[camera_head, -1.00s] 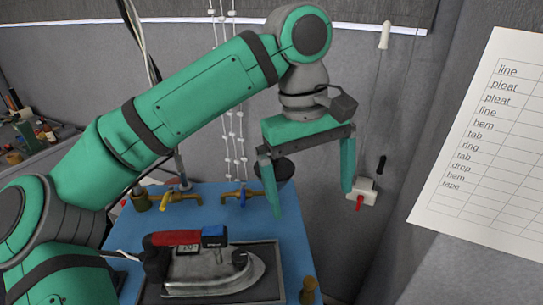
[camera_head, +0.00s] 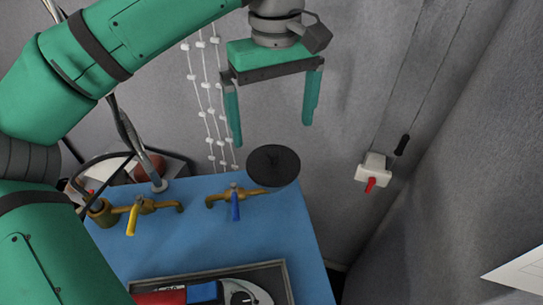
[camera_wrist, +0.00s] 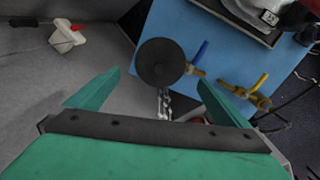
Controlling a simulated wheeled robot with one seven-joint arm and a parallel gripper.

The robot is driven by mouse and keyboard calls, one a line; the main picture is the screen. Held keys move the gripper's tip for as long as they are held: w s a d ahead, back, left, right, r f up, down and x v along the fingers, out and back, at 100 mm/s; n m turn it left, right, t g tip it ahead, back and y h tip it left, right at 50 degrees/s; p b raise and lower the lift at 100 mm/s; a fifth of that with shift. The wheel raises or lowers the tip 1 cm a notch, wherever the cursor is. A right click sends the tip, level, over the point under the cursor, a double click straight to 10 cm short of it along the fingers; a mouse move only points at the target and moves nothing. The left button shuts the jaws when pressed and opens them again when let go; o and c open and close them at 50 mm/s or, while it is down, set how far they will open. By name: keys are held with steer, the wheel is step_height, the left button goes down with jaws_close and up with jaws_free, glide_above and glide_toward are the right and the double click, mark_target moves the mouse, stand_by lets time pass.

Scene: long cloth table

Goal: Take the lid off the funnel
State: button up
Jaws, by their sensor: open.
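A round black disc with a small knob at its middle, which looks like the lid (camera_head: 272,166), lies over the back right corner of the blue table in the head view. It also shows in the wrist view (camera_wrist: 160,66). Whatever is under it, including any funnel, is hidden. My gripper (camera_head: 272,133) is open and empty, with its fingers pointing down. In the head view its fingertips appear above the disc, apart from it. In the wrist view (camera_wrist: 159,90) the disc appears between the two fingers, farther from the camera.
A tap with a blue handle (camera_head: 235,204) stands just left of the disc, and a tap with a yellow handle (camera_head: 134,217) farther left. A grey tray (camera_head: 284,281) with an iron lies at the front. White beaded cords (camera_head: 209,112) hang behind. A red-levered wall switch (camera_head: 371,172) is to the right.

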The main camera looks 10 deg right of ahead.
mark_target(273, 152)
step_height(273, 152, down, 8)
steer(key=shift+f, duration=0.15)
steer(key=c, duration=0.7)
